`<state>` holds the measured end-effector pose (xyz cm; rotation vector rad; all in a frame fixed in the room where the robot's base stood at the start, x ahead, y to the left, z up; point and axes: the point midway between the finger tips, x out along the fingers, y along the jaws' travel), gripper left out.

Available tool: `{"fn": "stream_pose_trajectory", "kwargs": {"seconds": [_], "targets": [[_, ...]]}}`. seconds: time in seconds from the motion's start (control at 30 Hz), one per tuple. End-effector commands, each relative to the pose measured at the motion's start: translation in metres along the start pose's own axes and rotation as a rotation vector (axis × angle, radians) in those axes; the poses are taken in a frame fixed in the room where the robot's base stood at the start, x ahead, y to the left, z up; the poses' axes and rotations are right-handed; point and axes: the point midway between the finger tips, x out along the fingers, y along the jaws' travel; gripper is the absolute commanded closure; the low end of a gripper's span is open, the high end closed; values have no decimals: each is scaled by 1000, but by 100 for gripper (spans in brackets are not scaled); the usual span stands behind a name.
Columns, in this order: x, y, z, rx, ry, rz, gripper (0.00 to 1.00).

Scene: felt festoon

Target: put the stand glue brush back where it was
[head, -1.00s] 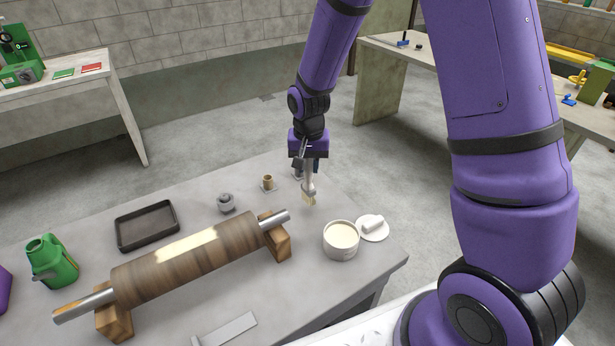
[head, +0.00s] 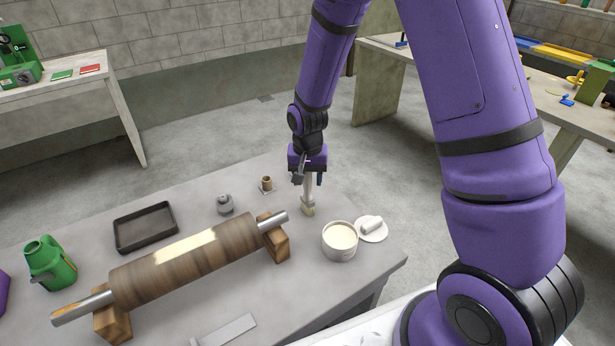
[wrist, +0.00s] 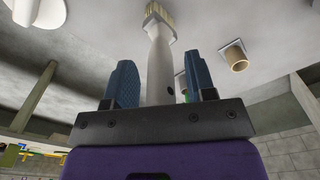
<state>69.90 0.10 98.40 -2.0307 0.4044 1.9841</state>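The glue brush (head: 308,190) has a pale handle and a tan bristle head. It stands about upright on the grey table, bristles down, left of and behind the glue tub (head: 341,240). My gripper (head: 308,180) is above the table with its fingers spread on either side of the handle. In the wrist view, the brush (wrist: 160,65) rises between the two blue fingers of my gripper (wrist: 161,82), with a gap on each side. Its bristle head meets the table surface there.
A small tan cup on a square base (head: 266,185) and a grey round piece (head: 225,204) stand left of the brush. A white dish with a roller (head: 373,230) is at right. A large wooden roller (head: 190,255) on blocks and a dark tray (head: 146,227) fill the left.

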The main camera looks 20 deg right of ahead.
Motion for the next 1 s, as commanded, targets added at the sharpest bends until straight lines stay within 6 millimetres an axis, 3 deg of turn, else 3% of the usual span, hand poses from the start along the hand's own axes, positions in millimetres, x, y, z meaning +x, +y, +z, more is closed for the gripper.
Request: {"fn": "stream_pose_trajectory", "kwargs": {"seconds": [0.27, 0.7, 1.0], "targets": [[-12, 0, -1, 0, 2, -1, 50], [-92, 0, 0, 0, 4, -3, 50], [-121, 0, 0, 0, 1, 0, 50]]}}
